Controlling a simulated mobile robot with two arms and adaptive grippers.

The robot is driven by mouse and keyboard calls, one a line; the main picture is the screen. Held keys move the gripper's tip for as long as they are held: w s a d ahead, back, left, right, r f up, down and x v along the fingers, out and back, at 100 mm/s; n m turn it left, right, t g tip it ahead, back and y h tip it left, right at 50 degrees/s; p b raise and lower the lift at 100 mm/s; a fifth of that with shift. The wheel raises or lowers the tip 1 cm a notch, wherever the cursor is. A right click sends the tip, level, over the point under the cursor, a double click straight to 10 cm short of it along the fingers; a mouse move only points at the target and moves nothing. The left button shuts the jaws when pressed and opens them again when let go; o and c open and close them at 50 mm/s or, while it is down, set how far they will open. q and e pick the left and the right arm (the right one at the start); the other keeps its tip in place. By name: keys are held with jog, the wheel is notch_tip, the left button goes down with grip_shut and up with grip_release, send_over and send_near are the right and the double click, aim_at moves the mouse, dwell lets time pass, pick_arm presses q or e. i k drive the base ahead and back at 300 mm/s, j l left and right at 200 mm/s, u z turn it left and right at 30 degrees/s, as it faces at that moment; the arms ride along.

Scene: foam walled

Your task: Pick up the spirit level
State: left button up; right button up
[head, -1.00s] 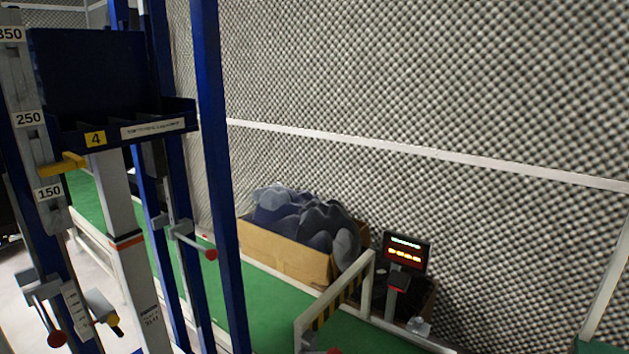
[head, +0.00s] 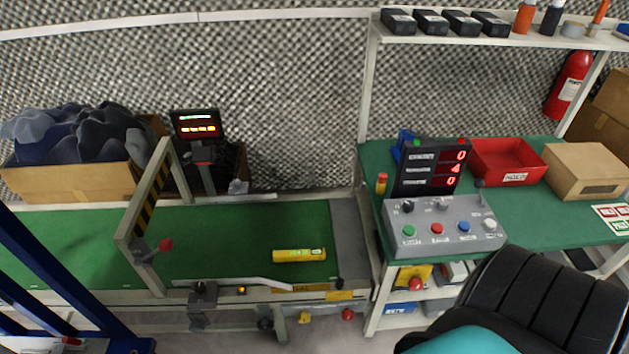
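A yellow spirit level (head: 299,255) with a greenish vial lies flat on the green belt surface (head: 215,240), near its right end and front edge. It lies almost level across the picture. Nothing covers it. Neither of my grippers shows in the head view.
A black-and-yellow striped gate (head: 150,205) stands over the belt left of the level. A red display (head: 196,125) and a box of dark foam (head: 75,180) stand behind. A workbench with a control box (head: 445,224) is at right; a black chair (head: 540,300) stands before it.

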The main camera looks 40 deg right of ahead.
aim_at(318, 254)
jog(key=z, duration=1.1)
